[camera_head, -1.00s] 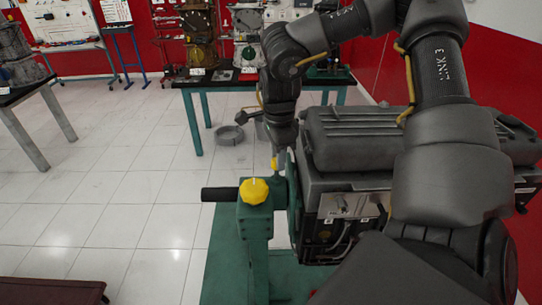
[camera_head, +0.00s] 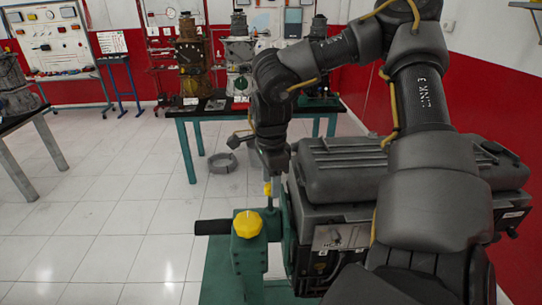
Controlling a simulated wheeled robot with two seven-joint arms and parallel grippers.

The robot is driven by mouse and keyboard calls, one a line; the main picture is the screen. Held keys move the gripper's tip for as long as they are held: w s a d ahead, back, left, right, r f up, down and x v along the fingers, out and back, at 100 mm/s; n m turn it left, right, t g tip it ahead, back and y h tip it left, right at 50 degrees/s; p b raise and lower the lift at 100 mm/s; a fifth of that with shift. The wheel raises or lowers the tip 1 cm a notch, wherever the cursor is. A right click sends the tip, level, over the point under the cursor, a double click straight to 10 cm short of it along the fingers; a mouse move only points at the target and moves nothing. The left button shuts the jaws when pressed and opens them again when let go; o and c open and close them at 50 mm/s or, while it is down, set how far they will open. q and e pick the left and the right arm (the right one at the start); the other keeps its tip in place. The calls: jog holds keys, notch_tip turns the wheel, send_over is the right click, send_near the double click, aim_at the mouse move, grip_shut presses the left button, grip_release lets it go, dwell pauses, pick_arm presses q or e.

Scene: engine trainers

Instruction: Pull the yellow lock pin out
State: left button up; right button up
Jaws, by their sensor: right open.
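A small yellow piece (camera_head: 267,189), which looks like the lock pin, stands upright on the green stand behind the large yellow knob (camera_head: 247,224). The knob sits on top of the green post (camera_head: 249,258), with a black handle (camera_head: 212,227) sticking out to the left. My right gripper (camera_head: 272,165) points down just above the small yellow piece. It is open; its fingers are small and dark here, and I cannot tell whether they touch the piece. My left gripper is out of view.
The grey engine block (camera_head: 395,180) stands close on the right of the stand, partly behind my right arm.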

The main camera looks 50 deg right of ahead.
notch_tip(320, 180, up, 11)
jog(key=b, duration=0.1)
jog(key=shift+b, duration=0.35)
jog(key=shift+f, duration=0.15)
